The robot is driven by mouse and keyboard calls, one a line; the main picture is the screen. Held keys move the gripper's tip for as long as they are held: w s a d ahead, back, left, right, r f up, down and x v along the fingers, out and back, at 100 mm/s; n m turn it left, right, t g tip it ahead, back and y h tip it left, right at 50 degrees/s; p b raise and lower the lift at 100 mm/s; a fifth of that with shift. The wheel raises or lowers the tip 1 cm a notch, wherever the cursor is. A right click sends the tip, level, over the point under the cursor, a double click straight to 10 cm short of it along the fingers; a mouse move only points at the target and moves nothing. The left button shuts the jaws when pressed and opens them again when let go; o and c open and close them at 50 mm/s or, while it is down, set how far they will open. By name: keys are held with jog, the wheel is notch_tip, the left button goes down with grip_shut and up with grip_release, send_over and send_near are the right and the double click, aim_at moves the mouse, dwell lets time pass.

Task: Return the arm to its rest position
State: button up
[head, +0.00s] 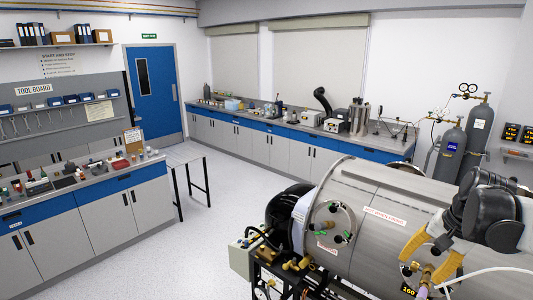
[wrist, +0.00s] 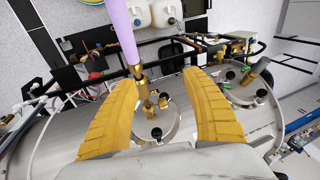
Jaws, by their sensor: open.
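My gripper (head: 432,262) is at the lower right of the head view, over the right part of the steel burner chamber (head: 385,190). In the wrist view, my gripper (wrist: 161,80) has its two yellow fingers spread wide apart with nothing clamped between them. A brass fitting (wrist: 141,86) with a purple tube (wrist: 122,30) stands between and beyond the fingers, closer to the left one, on a round flange (wrist: 172,125). I cannot tell how far the fingertips are from the fitting. My black and grey wrist hangs above the chamber, and the rest of my arm is largely out of view.
Another flange with fittings (head: 330,222) is on the chamber's left part. Gas cylinders (head: 450,150) stand behind it. A long bench (head: 270,127) runs along the back wall, and a cluttered bench (head: 75,205) stands at left.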

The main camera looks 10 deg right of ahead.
jog(key=s+a+r+n+t+h, duration=0.15)
jog(key=s+a+n, duration=0.3)
jog(key=a, duration=0.85)
jog(key=s+a+f+n+t+y, duration=0.1)
jog(key=s+a+n+t, duration=0.3)
jog(key=a, duration=0.8)
notch_tip(320, 180, down, 36)
jog(key=n+g+b, duration=0.1)
jog(key=b, duration=3.5)
jog(key=shift+a+r, duration=0.2)
jog(key=shift+n+h, duration=0.25)
